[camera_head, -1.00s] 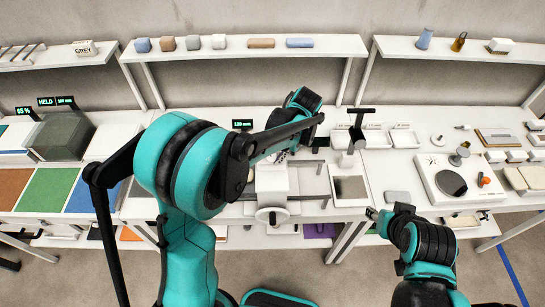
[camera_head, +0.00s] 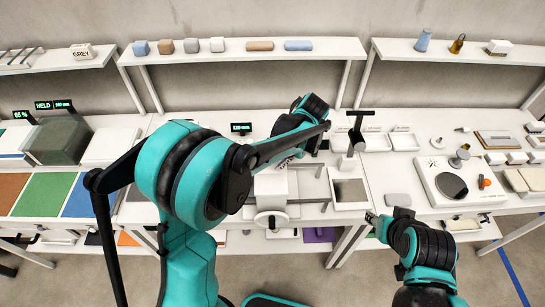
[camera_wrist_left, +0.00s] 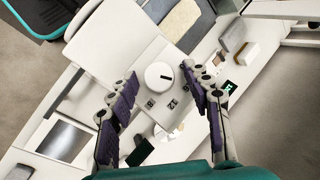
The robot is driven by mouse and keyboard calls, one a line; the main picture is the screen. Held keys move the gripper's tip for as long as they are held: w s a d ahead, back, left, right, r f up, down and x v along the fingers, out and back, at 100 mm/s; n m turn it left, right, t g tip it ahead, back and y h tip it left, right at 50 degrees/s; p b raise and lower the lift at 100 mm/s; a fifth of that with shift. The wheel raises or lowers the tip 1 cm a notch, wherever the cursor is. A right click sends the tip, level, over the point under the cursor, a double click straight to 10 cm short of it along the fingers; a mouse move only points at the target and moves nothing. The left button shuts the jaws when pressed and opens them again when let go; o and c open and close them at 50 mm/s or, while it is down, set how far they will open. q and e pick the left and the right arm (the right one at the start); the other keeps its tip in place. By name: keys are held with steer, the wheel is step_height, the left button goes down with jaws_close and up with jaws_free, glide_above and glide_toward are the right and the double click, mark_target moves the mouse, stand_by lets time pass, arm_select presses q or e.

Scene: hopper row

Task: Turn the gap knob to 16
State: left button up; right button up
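The gap knob (camera_wrist_left: 159,76) is a round white dial with a short black mark, on a white panel (camera_wrist_left: 111,42) in the left wrist view. Small dark number labels (camera_wrist_left: 172,104) sit beside it, too small to read surely. My left gripper (camera_wrist_left: 161,73) is open, its purple-padded fingers apart on either side of the knob; I see no contact. In the head view my left arm hides the knob and most of that gripper. A white machine (camera_head: 270,188) with a round handwheel (camera_head: 271,219) stands below it. My right gripper (camera_head: 372,217) is at the table's front edge; its fingers are unclear.
A small display (camera_head: 241,127) reading about 120 mm stands behind the machine. A framed grey plate (camera_head: 349,192) and a black-topped post (camera_head: 357,135) are to its right. A white unit with a dark disc (camera_head: 452,186) stands further right. A shelf (camera_head: 245,53) runs above.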

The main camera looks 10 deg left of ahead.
arm_select(q)
steer(key=shift+r, duration=0.1)
steer(key=v, duration=1.2)
stand_by(0.4)
steer(key=s+a+f+t+h+b, duration=0.1)
steer(key=s+a+f+b, duration=0.1)
steer(key=f+b, duration=0.1)
steer(key=s+a+f+b, duration=0.2)
steer(key=s+f+b, duration=0.1)
steer(key=s+a+f+t+h+b, duration=0.1)
steer(key=s+f+b, duration=0.2)
steer(key=b, duration=0.1)
steer(key=shift+a+f+n+t+h, duration=0.15)
steer(key=shift+a+n+t+h, duration=0.15)
steer(key=shift+a+n, duration=0.1)
steer(key=s+a+f+n+t+h+b, duration=0.1)
steer(key=s+f+t+b, duration=0.1)
steer(key=s+f+b, duration=0.2)
steer(key=s+a+f+n+t+h+b, duration=0.1)
steer(key=s+f+b, duration=0.4)
steer(key=f, duration=0.5)
steer(key=shift+a+f+t+b, duration=0.3)
steer(key=shift+a+t+b, duration=0.15)
steer(key=shift+t, duration=0.35)
